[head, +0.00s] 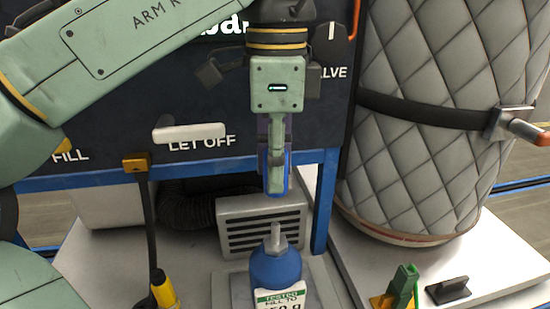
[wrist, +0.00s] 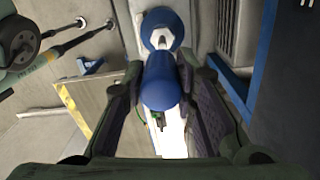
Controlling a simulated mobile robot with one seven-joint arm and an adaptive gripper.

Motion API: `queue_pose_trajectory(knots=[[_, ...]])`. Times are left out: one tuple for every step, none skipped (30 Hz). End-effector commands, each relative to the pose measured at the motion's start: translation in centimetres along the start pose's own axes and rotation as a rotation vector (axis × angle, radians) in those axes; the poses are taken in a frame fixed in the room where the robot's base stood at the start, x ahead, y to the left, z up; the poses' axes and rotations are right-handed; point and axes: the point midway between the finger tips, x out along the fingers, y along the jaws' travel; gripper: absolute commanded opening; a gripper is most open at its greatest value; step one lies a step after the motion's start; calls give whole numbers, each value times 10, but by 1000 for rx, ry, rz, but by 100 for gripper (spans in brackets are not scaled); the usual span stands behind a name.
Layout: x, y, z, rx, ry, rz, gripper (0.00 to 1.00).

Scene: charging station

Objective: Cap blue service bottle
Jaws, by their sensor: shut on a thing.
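The blue service bottle (head: 276,268) stands upright, low in the middle of the head view, with a pale nozzle on top and a white and green label. In the wrist view the bottle (wrist: 172,22) is at the top with its nozzle bare. My gripper (head: 275,170) points down above the bottle, apart from it. It is shut on a blue cap (wrist: 162,92), which sits between the two fingers in the wrist view. In the head view the fingers hide most of the cap (head: 287,181).
A vented grey box (head: 265,229) stands behind the bottle. The dark panel (head: 215,100) with a white LET OFF lever (head: 190,133) rises behind it. A quilted tank (head: 430,110) is at right. A yellow-handled tool (head: 163,290) and a green clip (head: 403,283) flank the bottle.

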Motion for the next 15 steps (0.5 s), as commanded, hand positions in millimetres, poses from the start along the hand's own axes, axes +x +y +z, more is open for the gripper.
queue_pose_trajectory(knots=[[6, 0, 0, 2, 1, 0, 7], [9, 0, 0, 2, 1, 0, 7], [12, 0, 0, 2, 1, 0, 7], [15, 0, 0, 2, 1, 0, 7], [18, 0, 0, 2, 1, 0, 7], [22, 0, 0, 2, 1, 0, 7], [25, 0, 0, 2, 1, 0, 7], [28, 0, 0, 1, 1, 0, 7], [32, -1, 0, 2, 2, 1, 7], [35, -1, 0, 2, 2, 1, 7], [38, 0, 0, 3, 1, 1, 7], [41, 0, -1, 3, 1, 0, 7], [43, -1, -1, 3, 1, 0, 7], [44, -1, -1, 2, 1, 0, 7], [46, -1, -1, 1, 1, 0, 7]])
